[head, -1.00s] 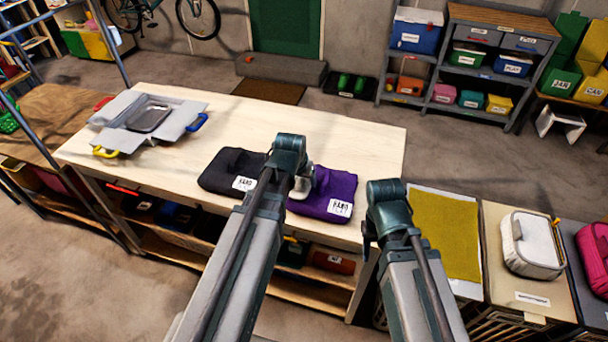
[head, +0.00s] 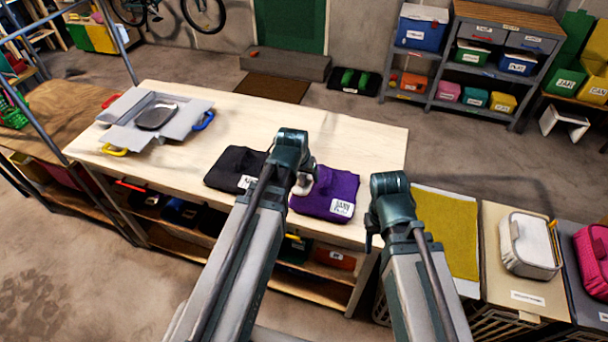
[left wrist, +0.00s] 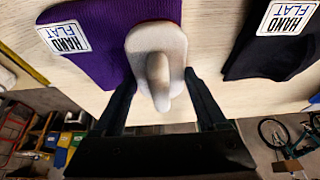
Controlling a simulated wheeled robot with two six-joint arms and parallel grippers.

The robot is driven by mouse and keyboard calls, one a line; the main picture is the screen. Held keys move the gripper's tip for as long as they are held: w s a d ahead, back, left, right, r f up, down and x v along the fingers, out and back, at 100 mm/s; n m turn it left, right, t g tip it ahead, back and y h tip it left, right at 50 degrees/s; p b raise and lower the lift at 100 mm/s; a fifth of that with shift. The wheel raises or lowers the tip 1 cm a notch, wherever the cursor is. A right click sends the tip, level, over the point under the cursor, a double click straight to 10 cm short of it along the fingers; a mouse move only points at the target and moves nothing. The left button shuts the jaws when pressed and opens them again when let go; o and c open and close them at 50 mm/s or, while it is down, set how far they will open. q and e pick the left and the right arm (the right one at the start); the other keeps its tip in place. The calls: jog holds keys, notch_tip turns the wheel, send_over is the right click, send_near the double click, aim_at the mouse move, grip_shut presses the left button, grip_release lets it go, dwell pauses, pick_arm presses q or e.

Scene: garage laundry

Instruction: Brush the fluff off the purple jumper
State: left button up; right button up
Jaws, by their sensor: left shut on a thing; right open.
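The purple jumper (head: 328,190) lies folded on the pale worktop with a white "HAND FLAT" label; it also shows in the left wrist view (left wrist: 105,42). My left gripper (head: 302,180) is shut on a pale grey brush (left wrist: 155,45) by its upright grip. The brush is at the jumper's left edge, beside the dark garment. I cannot tell whether it touches the cloth. I can make out no fluff; part of the jumper is hidden by my arm and the brush. My right gripper (head: 372,238) is open and empty, right of the jumper near the worktop's right end.
A folded black garment (head: 232,166) with a similar label lies left of the jumper. A grey open-flapped box (head: 130,130) holding a tray is at the worktop's left. The worktop behind the garments is clear.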

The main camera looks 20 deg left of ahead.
pick_arm(q)
jog(key=shift+r+p, duration=0.75)
jog(key=shift+r, duration=0.4)
pick_arm(e)
jog(key=shift+r, duration=1.2)
pick_arm(q)
notch_tip(320, 180, up, 3)
jog(key=p, duration=0.3)
jog(key=shift+r, duration=0.1)
pick_arm(e)
notch_tip(320, 180, up, 3)
pick_arm(q)
jog(key=shift+f, duration=0.25)
pick_arm(e)
jog(key=shift+f, duration=0.15)
pick_arm(q)
jog(key=shift+f+b, duration=0.15)
jog(key=shift+b, duration=0.15)
pick_arm(e)
jog(key=shift+s+f, duration=0.1)
jog(key=shift+f, duration=0.1)
